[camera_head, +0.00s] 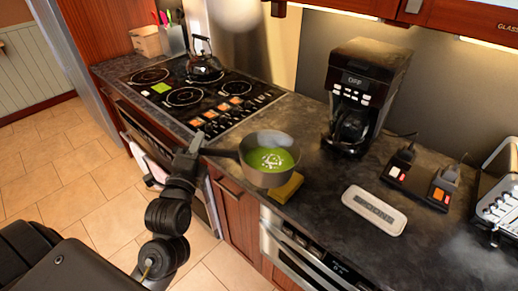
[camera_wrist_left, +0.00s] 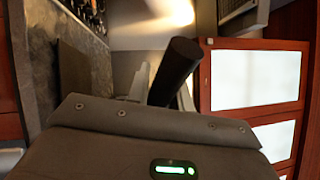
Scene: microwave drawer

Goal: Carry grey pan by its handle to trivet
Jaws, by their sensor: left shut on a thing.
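The grey pan (camera_head: 268,178) holds green soup with a pale swirl on top and sits level at the counter's front edge. Its dark handle (camera_head: 220,153) points left. My left gripper (camera_head: 198,147) is shut on the handle, whose dark end (camera_wrist_left: 178,68) shows between the fingers in the left wrist view. A flat yellow piece (camera_head: 288,190), perhaps the trivet, shows just below and right of the pan, partly hidden by it. I cannot tell whether the pan touches it. My right gripper is in neither view.
The black cooktop (camera_head: 215,98) with a kettle (camera_head: 204,64) lies to the left. A coffee maker (camera_head: 366,85) stands behind right. A white labelled box (camera_head: 374,210), a switched power strip (camera_head: 420,180) and a toaster (camera_head: 500,195) are to the right. Some counter between is bare.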

